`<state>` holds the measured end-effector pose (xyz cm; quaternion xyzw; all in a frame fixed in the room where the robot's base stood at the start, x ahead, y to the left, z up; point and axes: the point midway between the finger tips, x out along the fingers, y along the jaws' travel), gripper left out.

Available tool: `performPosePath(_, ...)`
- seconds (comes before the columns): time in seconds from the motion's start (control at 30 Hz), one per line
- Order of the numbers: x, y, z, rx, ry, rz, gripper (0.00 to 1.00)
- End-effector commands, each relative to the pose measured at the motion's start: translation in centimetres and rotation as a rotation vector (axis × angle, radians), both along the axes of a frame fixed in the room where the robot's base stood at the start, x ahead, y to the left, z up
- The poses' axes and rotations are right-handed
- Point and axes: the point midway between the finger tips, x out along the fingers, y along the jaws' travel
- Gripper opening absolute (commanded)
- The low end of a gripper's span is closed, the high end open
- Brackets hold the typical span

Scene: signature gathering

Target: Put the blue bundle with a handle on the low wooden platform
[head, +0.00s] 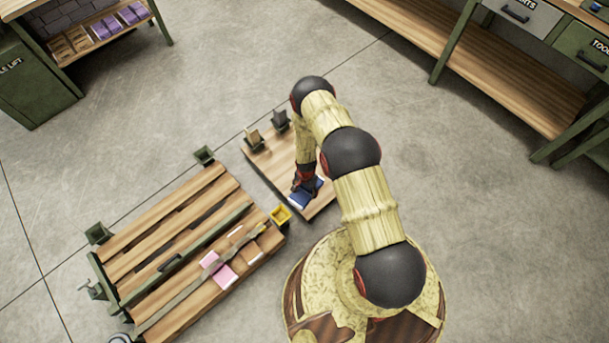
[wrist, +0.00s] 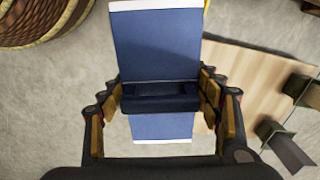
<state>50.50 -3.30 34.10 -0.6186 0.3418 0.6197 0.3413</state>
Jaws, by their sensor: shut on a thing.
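The blue bundle (head: 301,199) shows under my gripper (head: 304,184) in the head view. In the wrist view the blue bundle (wrist: 157,45) has pale ends and a dark handle across its middle. My gripper (wrist: 160,92) is shut on that handle, with fingers on both sides. The low wooden platform (head: 274,163) lies behind and around the bundle in the head view. In the wrist view the platform (wrist: 240,82) is to the right of the bundle, which overlaps its edge. I cannot tell the gap between bundle and platform.
Dark brackets (head: 280,121) stand at the platform's far end. A slatted wooden table (head: 150,238) at left carries a pink bundle (head: 224,277) and brown ones. A yellow bracket (head: 281,215) sits at its corner, near the platform.

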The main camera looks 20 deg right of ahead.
Motion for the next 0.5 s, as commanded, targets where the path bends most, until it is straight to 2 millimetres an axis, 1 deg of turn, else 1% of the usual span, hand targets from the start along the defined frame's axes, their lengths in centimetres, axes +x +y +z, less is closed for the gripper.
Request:
performPosePath(0.03,-0.7,-0.1,-2.2,0.0,0.002,-0.04,0.23)
performPosePath(0.1,-1.5,-0.2,-4.3,0.0,0.003,-0.094,0.23)
performPosePath(0.2,-2.2,-0.3,-6.5,0.0,0.0,-0.154,0.23)
performPosePath(0.3,-2.7,-0.4,-7.8,0.0,-0.001,-0.192,0.23)
performPosePath(0.37,-2.8,-0.5,-8.3,0.0,-0.002,-0.206,0.23)
performPosePath(0.43,-2.6,-0.8,-8.8,0.0,-0.004,-0.216,0.23)
performPosePath(0.5,-2.0,-1.6,-9.4,0.0,-0.006,-0.22,0.23)
